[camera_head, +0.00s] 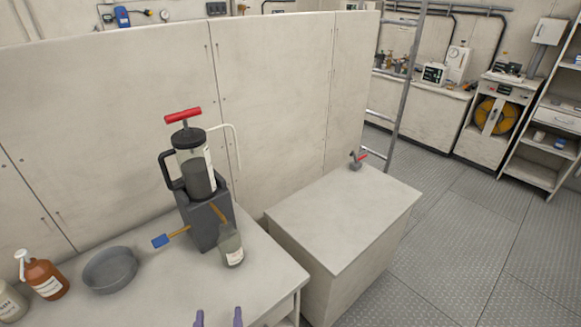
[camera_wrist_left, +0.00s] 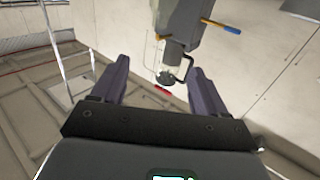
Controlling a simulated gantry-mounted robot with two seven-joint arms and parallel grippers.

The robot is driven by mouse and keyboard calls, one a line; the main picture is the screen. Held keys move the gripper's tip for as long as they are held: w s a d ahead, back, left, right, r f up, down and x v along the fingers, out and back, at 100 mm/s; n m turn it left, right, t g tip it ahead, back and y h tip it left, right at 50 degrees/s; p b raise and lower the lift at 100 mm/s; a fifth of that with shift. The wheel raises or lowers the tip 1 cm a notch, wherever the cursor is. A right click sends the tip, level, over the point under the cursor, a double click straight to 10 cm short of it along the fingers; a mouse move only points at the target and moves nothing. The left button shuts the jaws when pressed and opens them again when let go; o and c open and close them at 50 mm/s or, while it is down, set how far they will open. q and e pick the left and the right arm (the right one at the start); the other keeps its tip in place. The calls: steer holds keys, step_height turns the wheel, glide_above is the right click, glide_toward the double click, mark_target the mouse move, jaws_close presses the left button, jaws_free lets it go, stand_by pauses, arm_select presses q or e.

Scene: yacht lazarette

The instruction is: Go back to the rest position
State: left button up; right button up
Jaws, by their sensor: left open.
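My left gripper (camera_head: 218,317) shows only as two purple fingertips at the bottom edge of the head view, at the front of the near bench (camera_head: 268,279). In the left wrist view the gripper (camera_wrist_left: 158,84) has its fingers spread wide with nothing held. Past the fingers, that view shows a clear jug (camera_wrist_left: 166,72) with a black handle and a grey block (camera_wrist_left: 184,20). My right gripper is in neither view.
On the bench stand a red-handled pump jug (camera_head: 196,172) on the grey block (camera_head: 208,222), a bottle (camera_head: 231,247), a grey bowl (camera_head: 110,269) and a brown bottle (camera_head: 44,277). A mostly clear cabinet top (camera_head: 345,212) lies right. A partition (camera_head: 270,90) stands behind.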

arm_select(q)
steer(key=s+a+f+m+g+h, duration=0.1)
steer(key=s+a+f+m+g, duration=0.15)
steer(key=a+f, duration=0.25)
steer(key=s+a+f+m+g+h, duration=0.1)
steer(key=s+f+g, duration=0.45)
steer(key=s, duration=0.25)
steer(key=s+a+f+g, duration=0.1)
steer(key=s+f+g, duration=0.3)
steer(key=s+g, duration=0.3)
steer(key=w+p+v, duration=0.2)
steer(key=p+v, duration=1)
steer(key=w+r+p+v, duration=0.1)
steer(key=w+p+v, duration=0.1)
steer(key=p+v, duration=1.1)
steer(key=shift+w+r+t, duration=0.25)
steer(key=shift+w+t, duration=0.1)
steer(key=shift+t, duration=0.05)
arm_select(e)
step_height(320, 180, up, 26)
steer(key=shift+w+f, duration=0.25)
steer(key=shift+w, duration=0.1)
